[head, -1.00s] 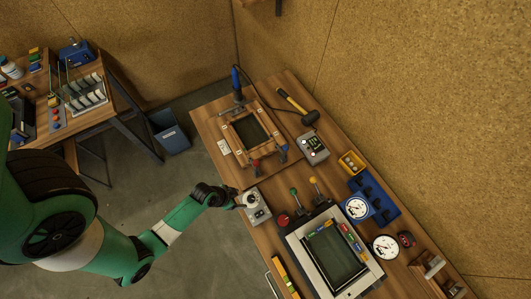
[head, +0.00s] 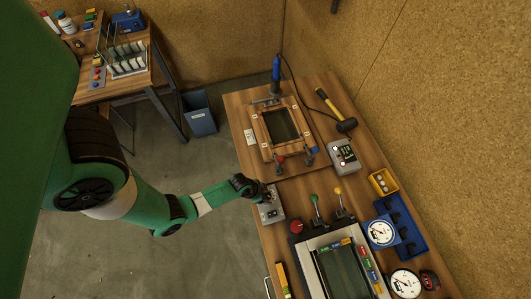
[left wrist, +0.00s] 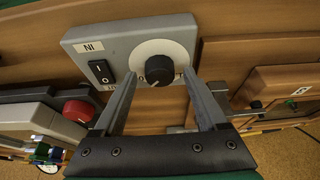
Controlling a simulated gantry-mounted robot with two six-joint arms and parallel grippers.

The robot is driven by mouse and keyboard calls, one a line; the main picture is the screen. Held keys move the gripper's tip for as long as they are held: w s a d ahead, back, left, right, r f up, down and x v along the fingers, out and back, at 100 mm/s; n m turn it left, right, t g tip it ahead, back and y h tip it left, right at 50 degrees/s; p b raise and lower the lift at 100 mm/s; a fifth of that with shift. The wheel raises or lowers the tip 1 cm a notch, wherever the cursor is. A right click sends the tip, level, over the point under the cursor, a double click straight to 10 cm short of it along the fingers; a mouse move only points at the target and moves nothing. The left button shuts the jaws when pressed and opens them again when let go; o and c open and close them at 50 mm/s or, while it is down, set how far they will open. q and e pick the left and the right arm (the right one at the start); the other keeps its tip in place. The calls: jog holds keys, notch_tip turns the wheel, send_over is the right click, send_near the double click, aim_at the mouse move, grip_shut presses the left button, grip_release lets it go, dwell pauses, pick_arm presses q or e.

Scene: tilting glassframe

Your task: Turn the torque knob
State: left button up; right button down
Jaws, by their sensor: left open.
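The torque knob (left wrist: 159,70) is a black round knob on a white dial on a grey control box (left wrist: 118,47). The box has a black rocker switch (left wrist: 101,71) beside the knob and a label reading "IN" as seen. In the head view the grey box (head: 271,214) sits at the workbench's near left edge, partly covered by my gripper. My left gripper (left wrist: 156,88) is open in the left wrist view, its two grey fingers pointing at the dial, one on each side of the knob. I cannot tell whether they touch it. My right gripper is not in view.
A red button (head: 297,227) and levers with green (head: 314,197) and yellow (head: 338,190) knobs stand right of the box. A framed screen (head: 345,270) lies nearer. A wooden frame (head: 278,125) and hammer (head: 337,110) lie farther back.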

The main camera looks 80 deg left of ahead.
pick_arm(q)
grip_shut()
jog(key=shift+n, duration=0.3)
jog(key=shift+n+y+p, duration=0.35)
jog(key=shift+n+y, duration=0.05)
jog(key=shift+n, duration=0.2)
jog(key=shift+d+n+y, duration=0.1)
jog(key=shift+n+y, duration=0.2)
jog(key=shift+n, duration=0.4)
jog(key=shift+w+n+g+y, duration=0.15)
jog(key=shift+n+g+y, duration=0.3)
jog(key=shift+n, duration=0.75)
jog(key=shift+d+n+g+y+b, duration=0.1)
jog(key=shift+n+g+y+b, duration=0.35)
jog(key=shift+n, duration=1.05)
